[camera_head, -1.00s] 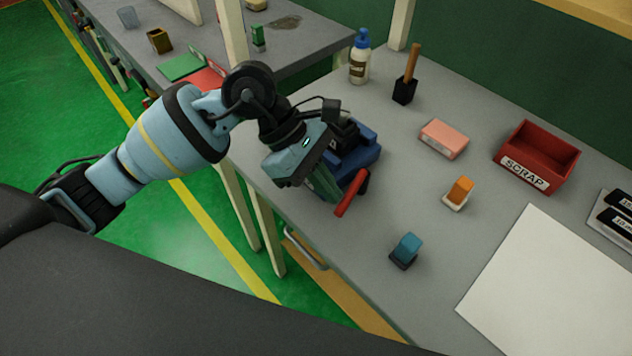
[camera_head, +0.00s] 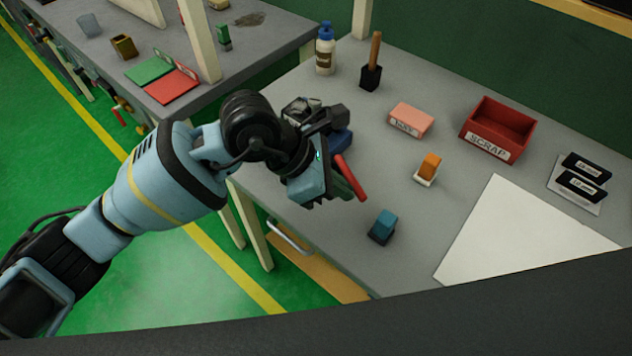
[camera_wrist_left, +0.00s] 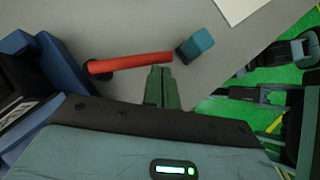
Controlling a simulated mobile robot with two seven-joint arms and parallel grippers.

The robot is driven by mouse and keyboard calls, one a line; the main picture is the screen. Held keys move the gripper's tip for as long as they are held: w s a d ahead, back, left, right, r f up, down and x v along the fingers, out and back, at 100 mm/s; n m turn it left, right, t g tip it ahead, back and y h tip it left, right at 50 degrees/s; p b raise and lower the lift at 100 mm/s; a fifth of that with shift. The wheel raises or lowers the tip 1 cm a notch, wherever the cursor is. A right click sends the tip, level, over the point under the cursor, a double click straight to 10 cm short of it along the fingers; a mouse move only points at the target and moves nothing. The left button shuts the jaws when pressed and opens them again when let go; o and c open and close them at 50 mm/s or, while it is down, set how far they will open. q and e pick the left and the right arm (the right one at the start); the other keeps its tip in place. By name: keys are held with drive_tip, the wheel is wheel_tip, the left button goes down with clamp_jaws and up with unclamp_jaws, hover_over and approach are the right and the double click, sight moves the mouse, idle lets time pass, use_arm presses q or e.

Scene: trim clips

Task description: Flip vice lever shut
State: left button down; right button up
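The blue vice (camera_head: 341,141) sits at the bench's left edge, mostly hidden behind my left arm. It also shows at the left of the left wrist view (camera_wrist_left: 60,75). Its red lever (camera_head: 350,177) sticks out toward the lower right. In the left wrist view the lever (camera_wrist_left: 130,65) runs rightward from a dark pivot. My left gripper (camera_head: 345,190) is beside the lever. Its green fingers (camera_wrist_left: 162,75) are together, with the tips at the lever's free end. I cannot tell whether they touch it.
A teal-topped block (camera_head: 383,227) stands just right of the lever. An orange-topped block (camera_head: 429,168), a pink box (camera_head: 410,120), a red SCRAP bin (camera_head: 497,130) and a white sheet (camera_head: 520,235) lie farther right. A bottle (camera_head: 325,48) stands behind.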

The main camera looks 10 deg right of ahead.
use_arm(q)
drive_tip(key=shift+d, duration=0.45)
use_arm(e)
drive_tip(key=shift+s, duration=0.3)
use_arm(q)
drive_tip(key=shift+d, duration=0.1)
drive_tip(key=shift+s, duration=0.1)
use_arm(e)
drive_tip(key=shift+w+a+r, duration=0.1)
drive_tip(key=shift+w+r, duration=0.1)
drive_tip(key=shift+w, duration=0.3)
